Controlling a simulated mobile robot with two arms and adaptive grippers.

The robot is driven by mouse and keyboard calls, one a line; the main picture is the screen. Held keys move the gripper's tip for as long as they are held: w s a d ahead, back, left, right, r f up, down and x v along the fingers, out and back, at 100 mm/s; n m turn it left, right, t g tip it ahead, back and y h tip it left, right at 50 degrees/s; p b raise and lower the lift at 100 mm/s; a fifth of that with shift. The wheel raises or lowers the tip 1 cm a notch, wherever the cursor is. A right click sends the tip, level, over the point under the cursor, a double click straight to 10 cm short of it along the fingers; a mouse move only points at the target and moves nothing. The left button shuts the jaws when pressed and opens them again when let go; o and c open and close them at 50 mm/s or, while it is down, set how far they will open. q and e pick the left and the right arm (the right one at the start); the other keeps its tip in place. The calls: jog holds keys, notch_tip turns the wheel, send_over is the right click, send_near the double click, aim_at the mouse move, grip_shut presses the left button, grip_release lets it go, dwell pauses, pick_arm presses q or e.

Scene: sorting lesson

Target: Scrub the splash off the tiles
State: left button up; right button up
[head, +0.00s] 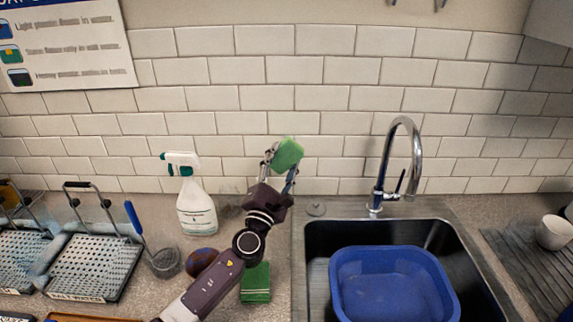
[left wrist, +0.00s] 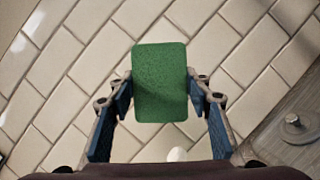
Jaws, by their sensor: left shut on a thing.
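My left gripper (head: 281,164) is shut on a green sponge (head: 288,152) and holds it up in front of the white wall tiles (head: 330,97). In the left wrist view the sponge (left wrist: 160,105) sits between the two blue-padded fingers, its broad face showing. The tiles (left wrist: 60,90) lie behind it. I cannot tell whether the sponge touches them. No splash shows clearly on the tiles; the patch behind the sponge is hidden. My right gripper is not in view.
A spray bottle (head: 197,210) stands left of my left gripper. The tap (head: 413,150) rises to its right, behind the sink with a blue basin (head: 440,267). Another green sponge (head: 256,283) lies on the counter. Labelled trays (head: 97,265) stand at left.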

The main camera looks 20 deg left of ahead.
pick_arm(q)
jog(key=w, duration=0.1)
jog(key=w+a+b, duration=0.1)
jog(key=w+b, duration=0.1)
jog(key=shift+w+a+f, duration=0.15)
jog(key=shift+w+a, duration=0.05)
jog(key=shift+a, duration=0.1)
jog(key=shift+w, duration=0.35)
jog(key=shift+w+a+b, duration=0.2)
jog(key=shift+w+b, duration=0.25)
jog(key=shift+w, duration=0.05)
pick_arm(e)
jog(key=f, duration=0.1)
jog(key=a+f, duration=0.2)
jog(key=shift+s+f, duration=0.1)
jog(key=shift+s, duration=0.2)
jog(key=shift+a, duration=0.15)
pick_arm(q)
jog(key=shift+w, duration=0.25)
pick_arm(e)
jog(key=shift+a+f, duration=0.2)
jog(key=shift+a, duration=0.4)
pick_arm(q)
jog(key=shift+w+a+b, duration=0.1)
jog(key=shift+w+b, duration=0.05)
jog(key=shift+b, duration=0.15)
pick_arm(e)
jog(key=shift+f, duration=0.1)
